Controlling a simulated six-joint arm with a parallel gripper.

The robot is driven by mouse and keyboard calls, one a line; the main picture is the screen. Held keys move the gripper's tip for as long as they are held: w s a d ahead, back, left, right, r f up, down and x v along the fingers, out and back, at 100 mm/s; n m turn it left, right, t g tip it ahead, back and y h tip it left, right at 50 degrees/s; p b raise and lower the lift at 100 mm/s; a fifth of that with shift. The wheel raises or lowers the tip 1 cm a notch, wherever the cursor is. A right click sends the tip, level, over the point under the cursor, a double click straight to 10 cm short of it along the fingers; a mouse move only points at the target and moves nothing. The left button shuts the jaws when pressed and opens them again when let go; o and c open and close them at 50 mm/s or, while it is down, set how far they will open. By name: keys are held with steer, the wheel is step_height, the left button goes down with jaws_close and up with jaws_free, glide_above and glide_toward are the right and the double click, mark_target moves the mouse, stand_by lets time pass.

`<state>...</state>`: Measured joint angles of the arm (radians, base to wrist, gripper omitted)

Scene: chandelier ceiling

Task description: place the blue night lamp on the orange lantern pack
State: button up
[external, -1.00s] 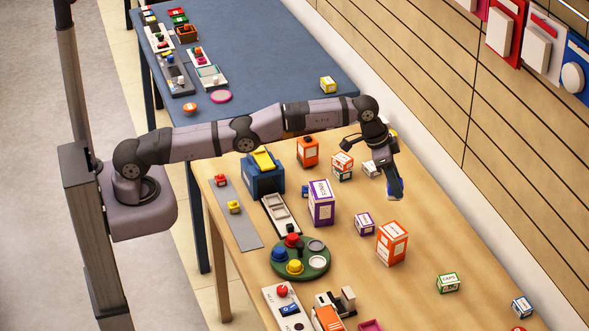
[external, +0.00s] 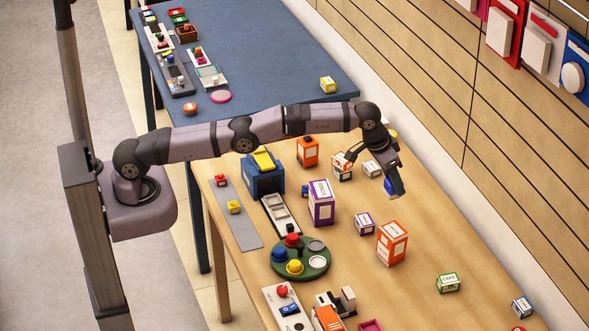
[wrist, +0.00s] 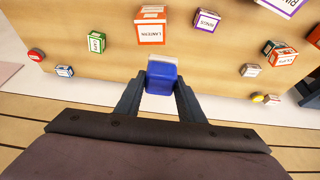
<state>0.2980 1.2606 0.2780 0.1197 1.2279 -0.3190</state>
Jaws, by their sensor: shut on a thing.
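The blue night lamp (wrist: 161,75) is held between the two fingers of my gripper (wrist: 161,90) in the wrist view. In the external view, my gripper (external: 393,184) is above the right side of the wooden table, and only a bit of the blue lamp (external: 389,187) shows behind a finger. The orange lantern pack (external: 392,243) stands upright on the table, below the gripper in the picture and apart from the lamp. It also shows in the wrist view (wrist: 151,28), ahead of the lamp, with a white label reading LANTERN.
A purple rings box (external: 364,224) stands just left of the lantern pack, with a taller purple box (external: 321,203) beyond it. A green box (external: 448,283) and a small blue box (external: 522,306) sit to the right. The slatted wall (external: 500,150) borders the table.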

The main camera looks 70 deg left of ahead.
step_height(320, 180, down, 3)
steer(key=shift+r+b, duration=0.1)
steer(key=shift+b, duration=1.05)
steer(key=shift+f+p, duration=0.85)
steer(key=shift+f, duration=2.75)
steer(key=shift+f, duration=0.2)
steer(key=o, duration=1)
steer(key=shift+o, duration=0.2)
steer(key=shift+r, duration=0.1)
steer(key=shift+r, duration=0.15)
steer(key=b+v, duration=0.4)
steer(key=v, duration=0.8)
